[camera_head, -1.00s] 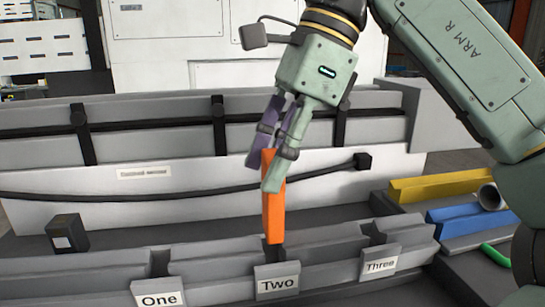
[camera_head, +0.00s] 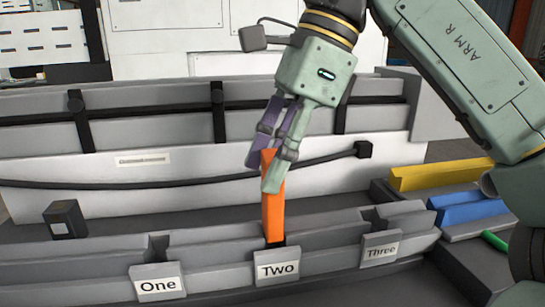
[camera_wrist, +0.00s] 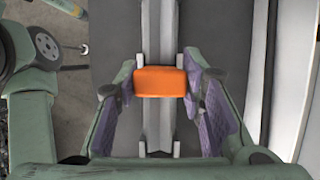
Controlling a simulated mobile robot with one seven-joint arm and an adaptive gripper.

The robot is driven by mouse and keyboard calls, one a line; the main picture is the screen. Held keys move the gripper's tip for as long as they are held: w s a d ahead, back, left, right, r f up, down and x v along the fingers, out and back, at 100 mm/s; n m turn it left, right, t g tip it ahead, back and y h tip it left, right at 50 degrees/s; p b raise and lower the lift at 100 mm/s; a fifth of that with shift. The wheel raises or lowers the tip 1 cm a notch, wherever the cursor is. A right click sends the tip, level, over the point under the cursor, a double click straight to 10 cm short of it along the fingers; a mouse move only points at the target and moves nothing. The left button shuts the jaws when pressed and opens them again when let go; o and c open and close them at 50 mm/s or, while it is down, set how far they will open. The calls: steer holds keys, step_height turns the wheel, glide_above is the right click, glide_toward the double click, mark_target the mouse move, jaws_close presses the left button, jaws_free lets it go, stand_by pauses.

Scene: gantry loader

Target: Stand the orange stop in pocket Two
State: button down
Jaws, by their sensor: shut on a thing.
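The orange stop (camera_head: 272,212) is a tall upright block, nearly vertical with a slight lean. My gripper (camera_head: 269,172) is shut on its upper part, one finger on each side. The stop's lower end is at the dark pocket (camera_head: 276,242) behind the label Two (camera_head: 277,267); whether it rests on the bottom is hidden by the front rail. In the wrist view the top of the orange stop (camera_wrist: 160,81) lies between my gripper's fingers (camera_wrist: 160,88), over the grey rail (camera_wrist: 159,125).
The label One (camera_head: 157,283) is to the left and the label Three (camera_head: 380,250) to the right on the same rail. A small black box (camera_head: 66,219) stands at left. Yellow (camera_head: 440,173) and blue (camera_head: 468,207) bars lie at right. A black cable crosses the white panel behind.

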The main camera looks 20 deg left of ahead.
mark_target(273, 199)
steer(key=shift+f, duration=0.15)
steer(key=shift+f+b, duration=0.6)
steer(key=shift+f, duration=0.35)
steer(key=shift+f, duration=0.1)
steer(key=shift+f+b, duration=0.6)
steer(key=shift+f, duration=0.4)
steer(key=shift+f, duration=0.55)
stand_by(0.3)
steer(key=c, duration=1)
jaws_free()
